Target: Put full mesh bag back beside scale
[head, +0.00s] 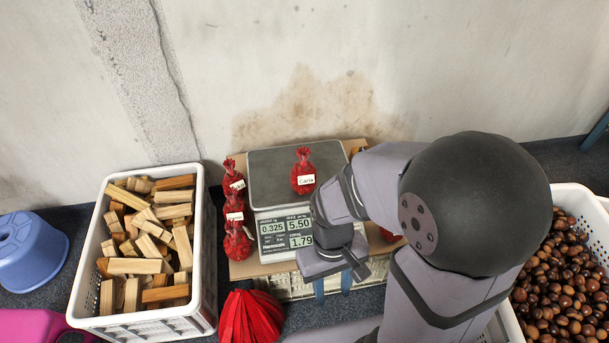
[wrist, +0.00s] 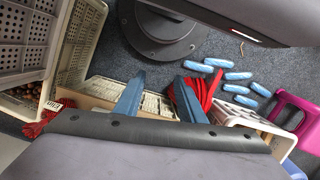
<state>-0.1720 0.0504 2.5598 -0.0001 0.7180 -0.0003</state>
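A full red mesh bag (head: 304,172) with a white name label stands upright on the metal platform of the scale (head: 262,176). The scale's display shows 0.325, 5.50 and 1.79. Several similar labelled red bags (head: 235,210) stand in a row on the board just left of the scale. My gripper (head: 333,287) is in front of the scale, below and right of its display, apart from the bag on the platform. In the wrist view its two blue fingers (wrist: 160,100) are spread with nothing between them. A red labelled bag (wrist: 42,119) shows at the left there.
A white crate of wood blocks (head: 207,262) stands left. Folded red mesh (head: 250,318) lies in front of the board. A crate of chestnuts (head: 572,196) stands right. My arm hides much of the board's right side, where some red (head: 389,236) shows. Blue rolls (wrist: 238,76) lie on the floor.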

